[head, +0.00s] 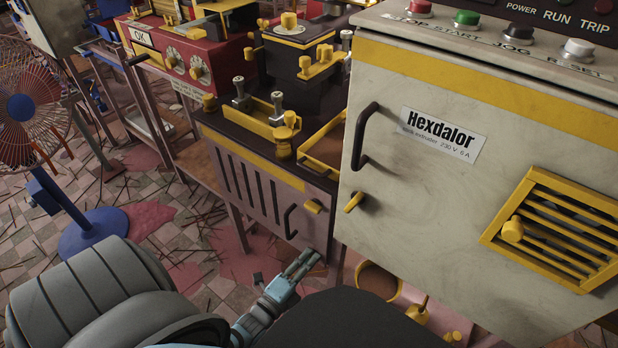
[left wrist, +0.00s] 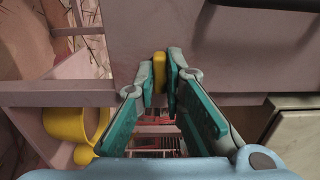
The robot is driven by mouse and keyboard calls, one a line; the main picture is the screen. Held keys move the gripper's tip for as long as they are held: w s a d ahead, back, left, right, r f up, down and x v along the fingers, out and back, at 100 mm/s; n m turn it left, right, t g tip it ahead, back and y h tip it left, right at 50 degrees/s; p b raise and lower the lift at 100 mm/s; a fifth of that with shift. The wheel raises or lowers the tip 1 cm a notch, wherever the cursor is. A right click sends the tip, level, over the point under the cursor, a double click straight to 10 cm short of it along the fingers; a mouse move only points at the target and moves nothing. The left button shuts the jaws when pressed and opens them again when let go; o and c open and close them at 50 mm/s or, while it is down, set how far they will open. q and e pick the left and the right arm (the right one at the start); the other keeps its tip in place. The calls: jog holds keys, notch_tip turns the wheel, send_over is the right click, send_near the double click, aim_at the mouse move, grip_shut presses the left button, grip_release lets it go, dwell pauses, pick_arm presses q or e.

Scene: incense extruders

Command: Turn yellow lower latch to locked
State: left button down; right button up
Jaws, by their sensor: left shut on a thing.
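My left gripper (head: 309,262) is at the lower part of the mauve cabinet panel (head: 245,188), below its dark handle (head: 290,221). In the left wrist view the same gripper (left wrist: 165,75) is shut on a small yellow latch (left wrist: 159,68), with one finger on each side of it. There the latch stands upright in the picture against the mauve panel (left wrist: 190,40). In the head view the fingers hide this latch. Another yellow latch (head: 313,207) on the same panel is free, above the gripper. My right gripper does not show.
The pale Hexdalor cabinet (head: 440,240) stands close on the right, with a handle (head: 363,136), a yellow latch (head: 353,201) and a yellow vent (head: 555,230). A round yellow container (head: 378,280) sits low beneath it. A fan (head: 30,110) stands on the littered floor at left.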

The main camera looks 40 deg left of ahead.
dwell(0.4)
pick_arm(q)
jog(key=c, duration=1.7)
grip_release()
jog(key=s, duration=1.2)
jog(key=shift+d, duration=0.1)
